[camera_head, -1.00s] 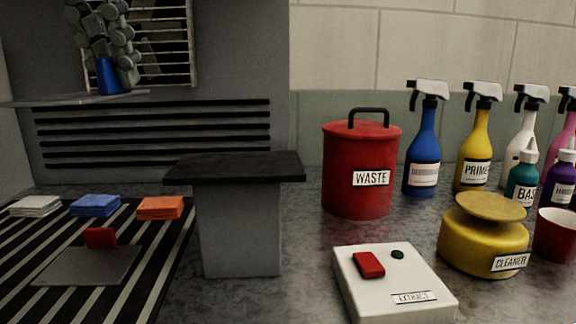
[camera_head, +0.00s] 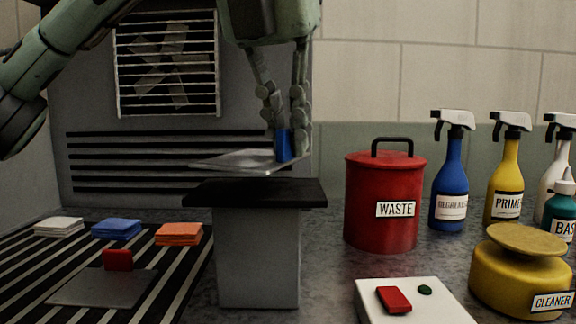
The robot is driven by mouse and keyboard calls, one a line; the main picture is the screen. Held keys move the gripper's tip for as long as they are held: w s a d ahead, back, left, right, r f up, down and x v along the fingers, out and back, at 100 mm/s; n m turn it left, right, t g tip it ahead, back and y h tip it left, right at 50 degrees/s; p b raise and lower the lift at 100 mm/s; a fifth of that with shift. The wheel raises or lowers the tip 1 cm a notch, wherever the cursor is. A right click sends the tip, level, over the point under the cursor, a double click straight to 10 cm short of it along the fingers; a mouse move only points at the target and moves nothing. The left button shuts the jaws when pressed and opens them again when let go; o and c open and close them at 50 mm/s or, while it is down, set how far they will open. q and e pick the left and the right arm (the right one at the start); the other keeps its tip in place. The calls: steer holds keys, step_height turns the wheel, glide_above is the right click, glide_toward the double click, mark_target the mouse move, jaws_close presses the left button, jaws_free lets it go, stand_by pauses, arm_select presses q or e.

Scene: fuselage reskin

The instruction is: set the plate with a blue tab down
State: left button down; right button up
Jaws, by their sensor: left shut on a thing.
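The plate with a blue tab (camera_head: 236,160) is a thin grey sheet held in the air just above a black-topped grey stand (camera_head: 256,193). My left gripper (camera_head: 284,133) is shut on the upright blue tab (camera_head: 285,147) at the plate's right end. The plate looks roughly level and apart from the stand top. Another grey plate with a red tab (camera_head: 104,286) lies on the striped mat (camera_head: 30,281) at the lower left. My right gripper is not in view.
White, blue and orange cloth stacks (camera_head: 116,229) lie at the mat's back. A red waste can (camera_head: 384,205) stands right of the stand. A white extract box (camera_head: 444,306), yellow cleaner pot (camera_head: 511,267) and spray bottles (camera_head: 450,170) are further right. The stand top looks bare.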

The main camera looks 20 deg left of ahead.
mark_target(288, 164)
arm_select(q)
step_height(288, 164, down, 4)
steer(key=shift+a+r, duration=0.1)
steer(key=shift+r, duration=0.15)
steer(key=shift+f, duration=0.1)
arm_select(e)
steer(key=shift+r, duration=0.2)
arm_select(q)
steer(key=shift+f, duration=0.15)
steer(key=c, duration=1.9)
jaws_free()
steer(key=shift+c, duration=0.2)
steer(key=o, duration=0.3)
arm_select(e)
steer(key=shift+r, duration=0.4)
